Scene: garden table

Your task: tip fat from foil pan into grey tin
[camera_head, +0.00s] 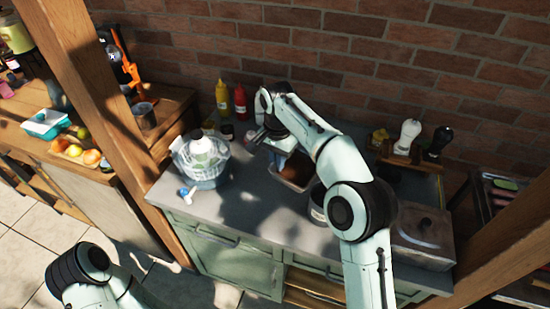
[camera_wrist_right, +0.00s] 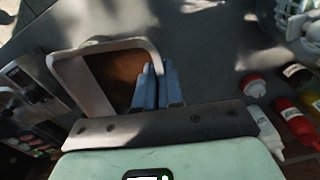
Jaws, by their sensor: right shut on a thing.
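The foil pan (camera_head: 291,184) is a shallow rectangular pan with brown fat in it, near the middle of the grey worktop. In the right wrist view the pan (camera_wrist_right: 60,69) shows its pale rim and brown contents, looking roughly level. My right gripper (camera_head: 281,151) is shut on the pan's rim; its blue-grey fingers (camera_wrist_right: 158,88) pinch one side. I cannot tell if the pan is lifted clear. A round grey tin (camera_head: 317,208) stands just right of the pan, partly hidden behind my right arm. My left gripper is out of view; only part of that arm shows.
A white basket (camera_head: 203,172) with things in it stands left on the worktop (camera_head: 240,205). Yellow (camera_head: 222,98) and red (camera_head: 240,102) bottles stand at the back by the brick wall. The front left-middle is clear.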

